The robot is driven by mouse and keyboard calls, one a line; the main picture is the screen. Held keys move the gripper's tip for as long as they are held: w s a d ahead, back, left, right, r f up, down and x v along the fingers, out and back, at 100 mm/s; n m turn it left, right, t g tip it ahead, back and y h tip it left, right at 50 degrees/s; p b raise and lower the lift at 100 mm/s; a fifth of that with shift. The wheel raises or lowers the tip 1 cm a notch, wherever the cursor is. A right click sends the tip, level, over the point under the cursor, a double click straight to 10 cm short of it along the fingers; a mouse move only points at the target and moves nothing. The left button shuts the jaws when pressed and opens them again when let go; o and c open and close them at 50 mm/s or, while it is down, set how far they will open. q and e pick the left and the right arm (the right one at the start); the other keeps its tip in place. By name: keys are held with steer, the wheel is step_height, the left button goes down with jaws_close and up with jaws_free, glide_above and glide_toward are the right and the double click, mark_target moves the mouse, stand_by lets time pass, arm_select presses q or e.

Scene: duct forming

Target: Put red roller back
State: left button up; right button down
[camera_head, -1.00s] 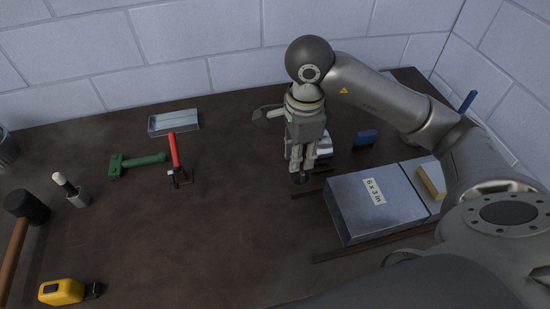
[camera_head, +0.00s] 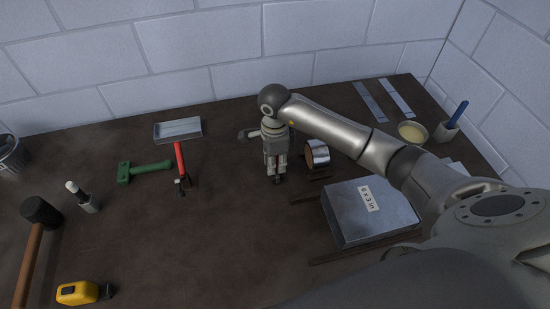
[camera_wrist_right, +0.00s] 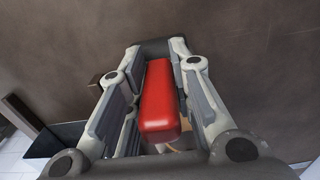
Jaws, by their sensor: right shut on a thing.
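My right gripper (camera_head: 277,174) is upright above the middle of the dark table in the head view. In the right wrist view my right gripper (camera_wrist_right: 160,105) is shut on the red roller, whose red handle (camera_wrist_right: 160,105) lies between the finger pads. In the head view the fingers hide most of the roller. A dark tip shows below them; I cannot tell whether it touches the table. My left gripper is not in view.
A silver tape roll (camera_head: 317,153) stands right of the gripper. A metal duct box (camera_head: 345,215) lies front right. Left are a red-handled tool (camera_head: 180,160), a green tool (camera_head: 150,170) and a metal tray (camera_head: 178,129). The table front of the gripper is clear.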

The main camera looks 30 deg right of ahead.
steer(key=shift+f, duration=0.15)
steer(key=shift+f, duration=0.1)
steer(key=shift+f+b, duration=0.15)
steer(key=shift+b, duration=0.2)
steer(key=c, duration=1.3)
jaws_free()
